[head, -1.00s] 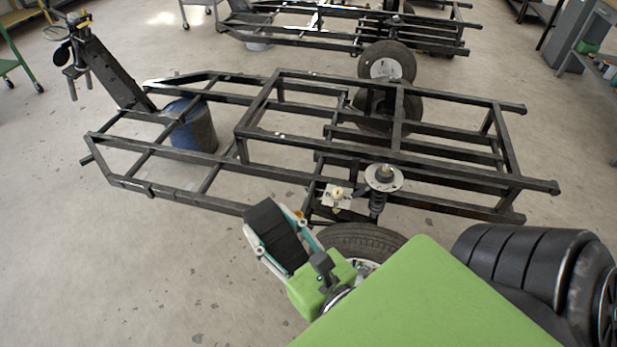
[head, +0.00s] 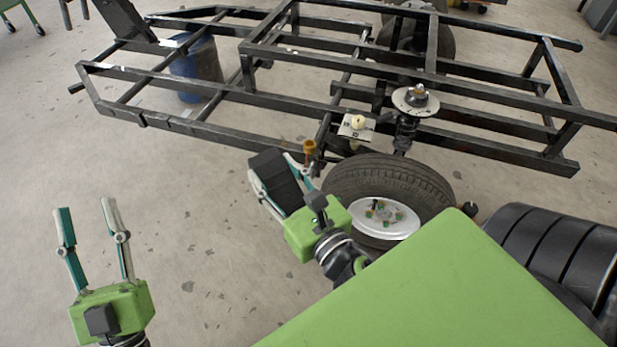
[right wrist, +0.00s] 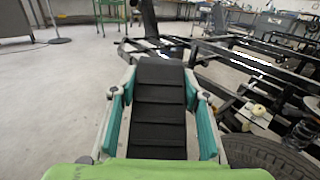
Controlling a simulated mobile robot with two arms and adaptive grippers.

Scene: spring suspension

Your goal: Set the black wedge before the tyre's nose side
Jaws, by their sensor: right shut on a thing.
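The black wedge (head: 277,182) is held between the fingers of my right gripper (head: 282,188), just left of the tyre in the head view. In the right wrist view the ribbed wedge (right wrist: 160,108) fills the space between the teal fingers. Whether the wedge touches the floor or the tyre, I cannot tell. My left gripper (head: 88,222) is open and empty over bare floor at the left.
The black tube frame (head: 180,124) extends beyond the tyre, with a spring strut (head: 405,125) above it. A blue barrel (head: 197,70) stands under the frame. Dark ribbed rolls (head: 545,240) lie at the right. The floor at left is clear.

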